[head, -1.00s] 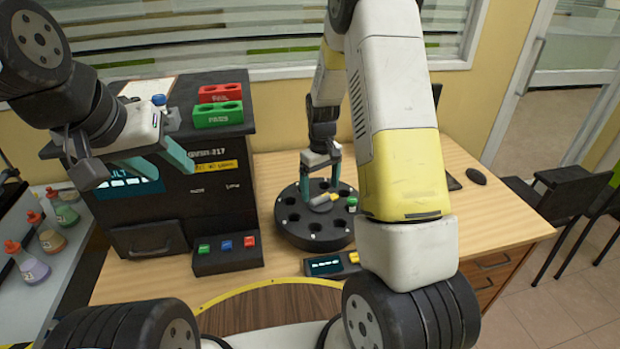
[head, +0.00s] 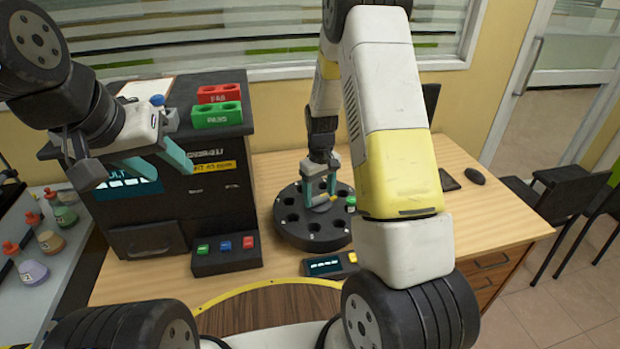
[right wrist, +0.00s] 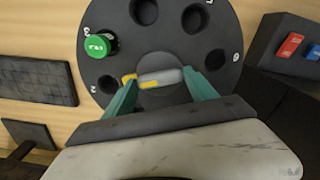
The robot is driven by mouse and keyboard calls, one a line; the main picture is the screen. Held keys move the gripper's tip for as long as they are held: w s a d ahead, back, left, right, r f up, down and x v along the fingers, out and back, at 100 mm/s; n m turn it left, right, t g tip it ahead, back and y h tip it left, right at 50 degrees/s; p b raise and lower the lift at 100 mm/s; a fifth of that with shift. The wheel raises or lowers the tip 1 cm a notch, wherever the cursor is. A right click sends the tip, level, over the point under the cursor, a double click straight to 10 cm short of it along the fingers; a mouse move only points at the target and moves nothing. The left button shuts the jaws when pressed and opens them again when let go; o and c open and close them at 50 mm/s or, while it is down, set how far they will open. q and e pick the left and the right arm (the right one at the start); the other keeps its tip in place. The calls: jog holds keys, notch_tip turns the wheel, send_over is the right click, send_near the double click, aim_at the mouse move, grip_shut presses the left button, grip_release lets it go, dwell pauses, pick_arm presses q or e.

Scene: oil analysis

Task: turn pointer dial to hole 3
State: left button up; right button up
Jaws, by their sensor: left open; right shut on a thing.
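The pointer dial is a grey bar with a yellow tip (right wrist: 160,78) at the centre of a round black carousel (right wrist: 120,18) with several holes. In the right wrist view the yellow tip points left, toward the side between the green-capped vial and the lower-left hole. My right gripper (right wrist: 159,88) has its teal fingers on both ends of the bar and is shut on it. The carousel also shows in the head view (head: 312,246). A green-capped vial (right wrist: 98,44) stands in one hole. My left gripper (head: 157,168) is open and empty before the black machine.
The black machine (head: 215,215) stands left of the carousel, with red (head: 219,93) and green (head: 217,115) racks on top. A button box (head: 225,258) and small display unit (head: 328,265) sit in front. Flasks (head: 32,271) stand at far left.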

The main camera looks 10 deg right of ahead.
aim_at(319, 197)
jog(key=m, duration=0.4)
jog(key=shift+m, duration=2.3)
jog(key=o, duration=1.4)
jog(key=shift+c, duration=0.2)
notch_tip(319, 197, up, 8)
jog(key=shift+f, duration=0.1)
